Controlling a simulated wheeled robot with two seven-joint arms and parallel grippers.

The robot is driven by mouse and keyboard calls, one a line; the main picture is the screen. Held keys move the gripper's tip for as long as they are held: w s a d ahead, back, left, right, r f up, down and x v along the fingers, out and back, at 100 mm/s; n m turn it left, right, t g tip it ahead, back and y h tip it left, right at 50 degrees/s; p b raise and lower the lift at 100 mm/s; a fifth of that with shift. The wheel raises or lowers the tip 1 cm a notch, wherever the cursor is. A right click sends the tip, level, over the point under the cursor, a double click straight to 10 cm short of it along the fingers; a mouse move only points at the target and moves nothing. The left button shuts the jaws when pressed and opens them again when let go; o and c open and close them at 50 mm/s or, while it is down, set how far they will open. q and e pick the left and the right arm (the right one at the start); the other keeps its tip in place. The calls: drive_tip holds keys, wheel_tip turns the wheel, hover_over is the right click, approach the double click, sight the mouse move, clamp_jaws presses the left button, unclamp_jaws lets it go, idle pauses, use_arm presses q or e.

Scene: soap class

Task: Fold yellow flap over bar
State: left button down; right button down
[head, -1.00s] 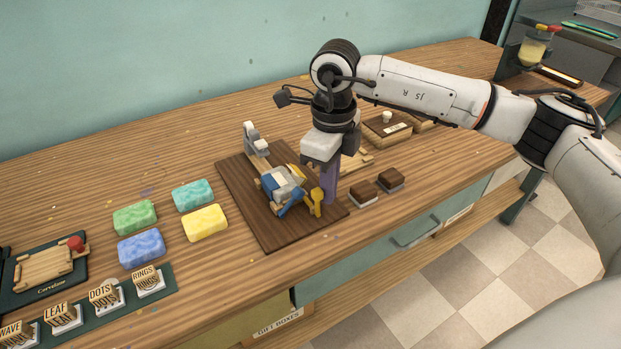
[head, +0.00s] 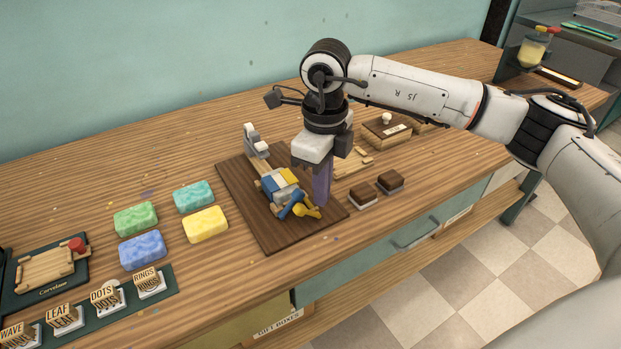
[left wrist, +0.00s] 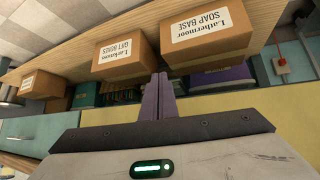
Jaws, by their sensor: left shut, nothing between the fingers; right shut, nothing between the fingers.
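A small wooden stand holds a bar (head: 271,187) with blue, white and yellow sections, on a dark brown board (head: 287,236). A yellow patch (head: 289,177) lies on top of the bar's right end, which I take to be the yellow flap. Blue (head: 291,206) and yellow (head: 307,211) pieces lie low at its front. My right gripper (head: 321,202), with purple fingers, is shut and empty just right of the bar, pointing down; I cannot tell if it touches. My left gripper (left wrist: 161,76) is shut and empty in the left wrist view, facing shelf boxes.
Four-coloured soap bars, such as the yellow soap (head: 205,223), lie left of the board. Two brown blocks (head: 363,196) sit to its right. A stamp rack (head: 107,298) stands front left. Cardboard boxes (left wrist: 208,40) sit on the lower shelf.

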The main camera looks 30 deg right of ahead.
wheel_tip(320, 180, up, 6)
drive_tip(key=p, duration=0.3)
drive_tip(key=shift+d, duration=0.4)
idle(0.3)
